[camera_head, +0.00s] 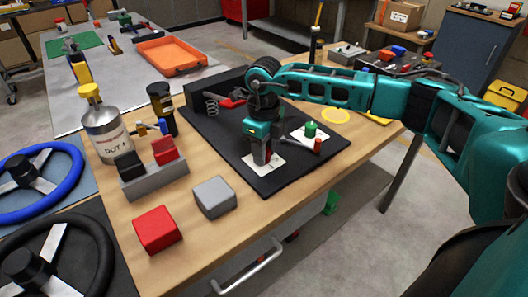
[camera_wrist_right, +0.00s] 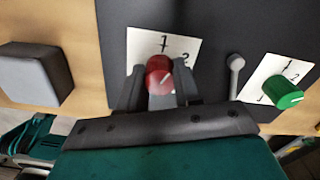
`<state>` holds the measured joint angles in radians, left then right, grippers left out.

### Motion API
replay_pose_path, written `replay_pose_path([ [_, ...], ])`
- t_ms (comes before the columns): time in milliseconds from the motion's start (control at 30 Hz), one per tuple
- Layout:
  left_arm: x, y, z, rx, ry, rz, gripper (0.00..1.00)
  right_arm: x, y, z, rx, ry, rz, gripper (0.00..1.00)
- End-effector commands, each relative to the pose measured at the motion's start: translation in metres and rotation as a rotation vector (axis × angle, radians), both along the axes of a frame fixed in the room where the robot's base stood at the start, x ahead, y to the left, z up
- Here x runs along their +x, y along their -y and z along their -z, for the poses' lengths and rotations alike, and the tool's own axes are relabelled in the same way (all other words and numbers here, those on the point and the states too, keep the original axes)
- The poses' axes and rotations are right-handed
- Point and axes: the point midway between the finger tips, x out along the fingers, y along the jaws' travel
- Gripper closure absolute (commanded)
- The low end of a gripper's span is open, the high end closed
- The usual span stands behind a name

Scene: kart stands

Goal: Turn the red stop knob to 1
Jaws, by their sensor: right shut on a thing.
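The red stop knob (camera_wrist_right: 158,72) sits on a white label plate (camera_wrist_right: 150,45) in the right wrist view. The plate shows a 1 above the knob and a 2 at its upper right. A pale line on the knob slants to the upper right, off the 1 and roughly toward the 2. My right gripper (camera_wrist_right: 160,88) is shut on the knob, one finger on each side. In the head view my right gripper (camera_head: 262,160) points down over the plate and mostly hides the knob. My left gripper is not in view.
A green knob (camera_wrist_right: 284,93) on its own plate and a small lever (camera_wrist_right: 236,64) stand right of the red knob on the black board (camera_head: 215,135). A grey block (camera_head: 214,197) and a red block (camera_head: 157,229) lie on the wooden bench left of the board.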

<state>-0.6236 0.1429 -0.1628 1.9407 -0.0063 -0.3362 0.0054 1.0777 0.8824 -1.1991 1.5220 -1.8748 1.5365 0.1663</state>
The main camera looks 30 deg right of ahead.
Motion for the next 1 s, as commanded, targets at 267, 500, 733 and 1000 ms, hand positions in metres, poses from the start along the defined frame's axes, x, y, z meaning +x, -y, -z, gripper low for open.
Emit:
replay_pose_path([
  [267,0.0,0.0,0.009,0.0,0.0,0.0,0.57,0.001,0.0,0.0,0.001,0.004,-0.232,0.97],
  [500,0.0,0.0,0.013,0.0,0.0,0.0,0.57,0.001,0.0,-0.001,0.001,0.005,-0.372,0.97],
  [733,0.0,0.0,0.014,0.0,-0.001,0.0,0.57,0.001,0.0,-0.001,0.002,0.005,-0.44,0.97],
  [1000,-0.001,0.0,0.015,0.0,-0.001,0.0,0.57,0.001,0.0,-0.002,0.002,0.006,-0.461,0.97],
])
